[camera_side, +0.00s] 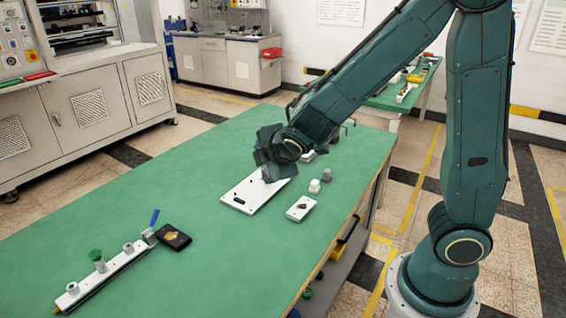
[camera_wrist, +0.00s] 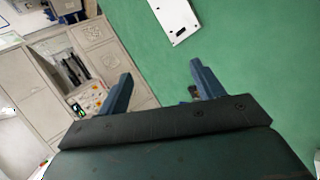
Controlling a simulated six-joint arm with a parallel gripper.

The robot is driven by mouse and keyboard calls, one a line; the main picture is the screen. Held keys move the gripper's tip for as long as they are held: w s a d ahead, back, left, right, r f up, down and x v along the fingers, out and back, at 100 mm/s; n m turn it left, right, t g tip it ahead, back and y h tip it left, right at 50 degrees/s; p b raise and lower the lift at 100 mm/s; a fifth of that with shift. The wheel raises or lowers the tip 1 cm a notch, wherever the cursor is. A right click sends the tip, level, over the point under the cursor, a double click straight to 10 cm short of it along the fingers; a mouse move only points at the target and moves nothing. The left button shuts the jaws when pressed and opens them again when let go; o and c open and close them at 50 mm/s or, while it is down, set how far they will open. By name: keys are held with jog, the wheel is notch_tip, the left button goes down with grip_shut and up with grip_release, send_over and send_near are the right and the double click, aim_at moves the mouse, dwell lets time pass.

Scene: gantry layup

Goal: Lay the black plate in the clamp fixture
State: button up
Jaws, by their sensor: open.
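The black plate (camera_side: 174,238), a small dark piece with a gold mark, lies on the green table in the side view. It is at the right end of a long narrow white bar with posts, a green knob and a blue lever, which looks like the clamp fixture (camera_side: 115,264). I cannot tell whether the two touch. My gripper (camera_side: 274,172) is over the table, to the right of and behind the plate. In the wrist view my gripper (camera_wrist: 161,70) has its fingers wide apart with nothing held. A small dark thing shows partly behind the right finger, too hidden to name.
A white panel (camera_side: 240,201) with dark slots lies below my gripper and also shows in the wrist view (camera_wrist: 174,14). A small white block (camera_side: 301,210) and grey-white pieces (camera_side: 315,186) are to its right. The table's (camera_side: 220,265) near middle is clear.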

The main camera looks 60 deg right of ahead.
jog(key=s+a+r+m+g+y, duration=0.1)
jog(key=s+r+m, duration=0.2)
jog(key=s, duration=0.4)
jog(key=s+a+r+m+y, duration=0.1)
jog(key=s+r+m+y, duration=0.1)
jog(key=s+m, duration=0.3)
jog(key=s+r+m+g+y, duration=0.1)
jog(key=s+r+m, duration=0.3)
jog(key=s, duration=0.6)
jog(key=shift+s+a+r+g+y, duration=0.15)
jog(key=shift+a+r+g+y, duration=0.15)
jog(key=shift+a+y, duration=0.15)
jog(key=o, duration=0.3)
jog(key=shift+o, duration=0.3)
